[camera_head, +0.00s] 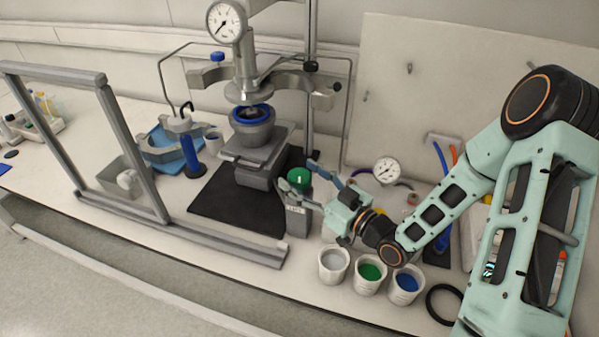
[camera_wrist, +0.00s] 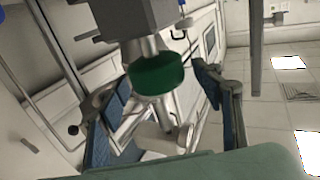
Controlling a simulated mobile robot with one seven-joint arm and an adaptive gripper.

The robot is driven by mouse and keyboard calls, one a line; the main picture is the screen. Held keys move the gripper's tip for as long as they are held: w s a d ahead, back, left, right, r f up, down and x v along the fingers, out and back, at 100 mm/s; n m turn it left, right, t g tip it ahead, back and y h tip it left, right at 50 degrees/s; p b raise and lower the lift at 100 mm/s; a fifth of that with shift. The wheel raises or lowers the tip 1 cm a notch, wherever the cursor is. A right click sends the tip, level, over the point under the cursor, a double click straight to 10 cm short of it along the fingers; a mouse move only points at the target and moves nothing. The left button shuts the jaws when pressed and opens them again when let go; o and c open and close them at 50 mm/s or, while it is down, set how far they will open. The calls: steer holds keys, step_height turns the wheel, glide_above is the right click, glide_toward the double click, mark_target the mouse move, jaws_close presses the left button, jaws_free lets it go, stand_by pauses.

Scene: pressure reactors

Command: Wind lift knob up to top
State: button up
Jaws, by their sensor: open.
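The lift knob, which I take to be the green round knob (camera_head: 299,180), sits on top of a grey box-shaped unit (camera_head: 297,218) beside the reactor stand. My gripper (camera_head: 298,174) is open, with one finger on each side of the green knob in the head view. In the wrist view the green knob (camera_wrist: 157,76) shows between the two blue-padded fingers (camera_wrist: 160,84), with gaps on both sides. I see no contact. The reactor cup (camera_head: 252,125) with a blue ring rests on the lift platform (camera_head: 256,150), below the metal reactor head (camera_head: 248,92).
A pressure gauge (camera_head: 226,21) tops the reactor head. White cups with grey (camera_head: 334,264), green (camera_head: 370,278) and blue (camera_head: 405,285) contents stand in front of my arm. A grey frame (camera_head: 150,165) stands at left. A blue-handled tool (camera_head: 190,155) stands left of the platform.

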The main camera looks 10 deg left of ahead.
steer(key=shift+w+a, duration=0.2)
steer(key=shift+a, duration=0.1)
steer(key=shift+c, duration=0.4)
steer(key=c, duration=1.1)
